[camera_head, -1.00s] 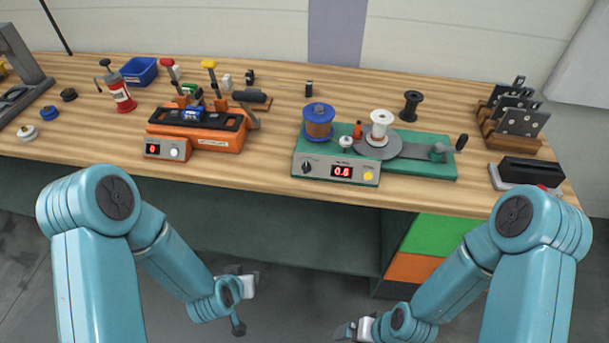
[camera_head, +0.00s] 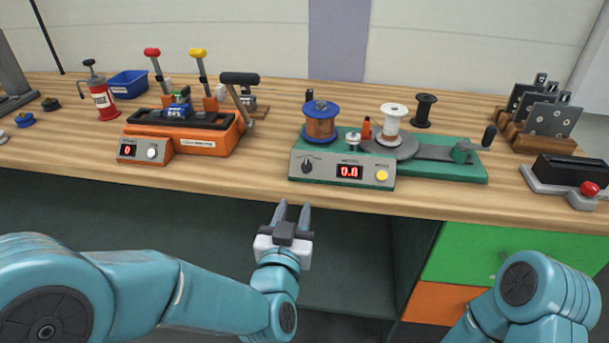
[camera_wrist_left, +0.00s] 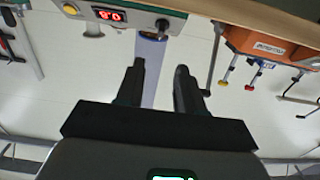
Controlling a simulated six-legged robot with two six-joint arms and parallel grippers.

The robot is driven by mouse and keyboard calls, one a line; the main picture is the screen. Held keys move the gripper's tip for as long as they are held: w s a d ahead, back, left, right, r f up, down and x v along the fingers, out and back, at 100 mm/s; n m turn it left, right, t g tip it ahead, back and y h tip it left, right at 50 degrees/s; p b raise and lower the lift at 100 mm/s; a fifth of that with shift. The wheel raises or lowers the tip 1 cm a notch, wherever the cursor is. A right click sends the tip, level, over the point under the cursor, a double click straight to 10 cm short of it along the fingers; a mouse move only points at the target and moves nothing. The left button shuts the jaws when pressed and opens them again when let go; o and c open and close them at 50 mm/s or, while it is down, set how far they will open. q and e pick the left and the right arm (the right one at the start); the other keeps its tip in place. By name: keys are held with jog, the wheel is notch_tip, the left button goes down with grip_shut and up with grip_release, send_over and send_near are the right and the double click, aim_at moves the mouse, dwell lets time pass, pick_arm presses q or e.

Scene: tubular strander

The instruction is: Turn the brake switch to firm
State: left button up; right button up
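The green strander machine (camera_head: 437,171) stands near the bench's front edge, with a light control panel on its front. A small black rotary knob (camera_head: 307,166), which looks like the brake switch, sits at the panel's left end; its labels are too small to read. The knob also shows near the top of the left wrist view (camera_wrist_left: 162,24). My left gripper (camera_head: 293,207) is in front of the bench edge, below the knob and apart from it. Its fingers are spread and empty, as the left wrist view (camera_wrist_left: 160,66) shows. My right gripper is out of view; only its arm shows.
The panel also has a red display (camera_head: 349,172) and a yellow button (camera_head: 382,175). Blue-flanged (camera_head: 321,124) and white (camera_head: 393,117) spools stand on the machine. An orange device (camera_head: 190,135) is to the left. The bench front between them is clear.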

aim_at(305, 167)
pick_arm(q)
jog(key=w, duration=0.4)
jog(key=w+d, duration=0.1)
jog(key=w, duration=0.4)
jog(key=w+p, duration=0.1)
jog(key=w, duration=0.3)
jog(key=shift+w+d, duration=0.15)
jog(key=shift+f, duration=0.1)
grip_shut()
